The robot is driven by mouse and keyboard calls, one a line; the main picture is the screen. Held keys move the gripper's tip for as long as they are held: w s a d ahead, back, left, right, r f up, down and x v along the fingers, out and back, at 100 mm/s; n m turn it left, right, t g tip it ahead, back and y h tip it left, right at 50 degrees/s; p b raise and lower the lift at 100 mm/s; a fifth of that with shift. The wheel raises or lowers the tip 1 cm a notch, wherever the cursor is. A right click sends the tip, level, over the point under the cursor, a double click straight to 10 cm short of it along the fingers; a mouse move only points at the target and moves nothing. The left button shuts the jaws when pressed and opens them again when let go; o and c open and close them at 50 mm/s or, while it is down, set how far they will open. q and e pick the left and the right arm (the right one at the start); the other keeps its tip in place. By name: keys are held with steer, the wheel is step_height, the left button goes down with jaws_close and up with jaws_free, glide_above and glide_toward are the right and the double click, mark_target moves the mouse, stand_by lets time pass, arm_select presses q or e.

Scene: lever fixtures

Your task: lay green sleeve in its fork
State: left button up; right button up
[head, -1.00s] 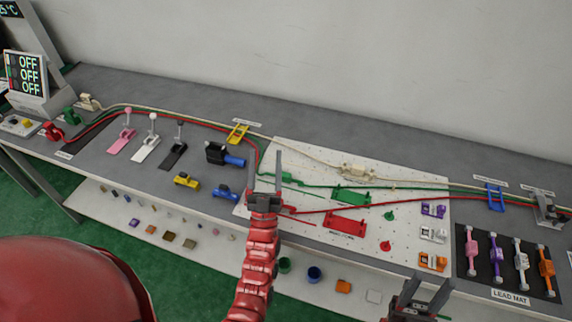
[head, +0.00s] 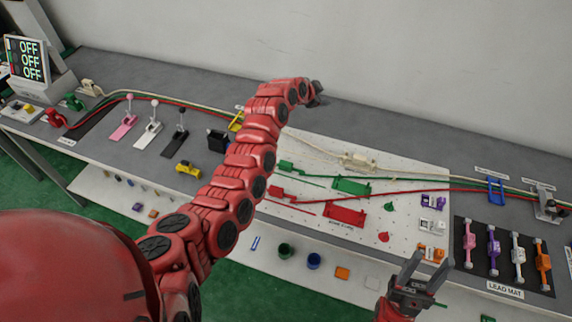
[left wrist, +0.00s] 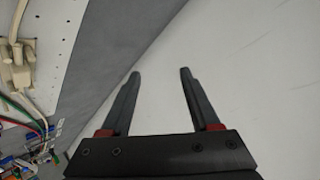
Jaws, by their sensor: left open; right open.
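The green sleeve (head: 286,167) lies on the green cable at the left part of the white board. The green fork (head: 350,185) is a flat green holder on the board to its right. The sleeve is apart from the fork. My left gripper (head: 318,93) is up by the wall, beyond the board and away from the sleeve. In the left wrist view it is open and empty (left wrist: 160,76), facing the bare wall.
The cream sleeve (head: 358,160) sits behind the green fork. The red sleeve (head: 277,190) and red fork (head: 345,214) are in front. Cables run across the board to a blue guide (head: 496,191). A lead mat (head: 478,270) lies at right. My left arm covers the table left of the board.

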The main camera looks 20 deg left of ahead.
arm_select(q)
steer(key=s+r+m+g, duration=0.2)
steer(key=s+m+g, duration=0.25)
steer(key=s, duration=0.25)
steer(key=m+g+y, duration=0.3)
steer(key=g, duration=0.3)
glide_toward(286, 163)
step_height(286, 163, down, 4)
steer(key=p, duration=0.3)
steer(key=shift+w+d+r+p, duration=0.1)
steer(key=shift+w+p, duration=0.05)
steer(key=shift+p, duration=0.2)
step_height(286, 163, down, 5)
steer(key=shift+r+p, duration=0.1)
steer(key=shift+p, duration=0.85)
steer(key=shift+f, duration=0.35)
jaws_close()
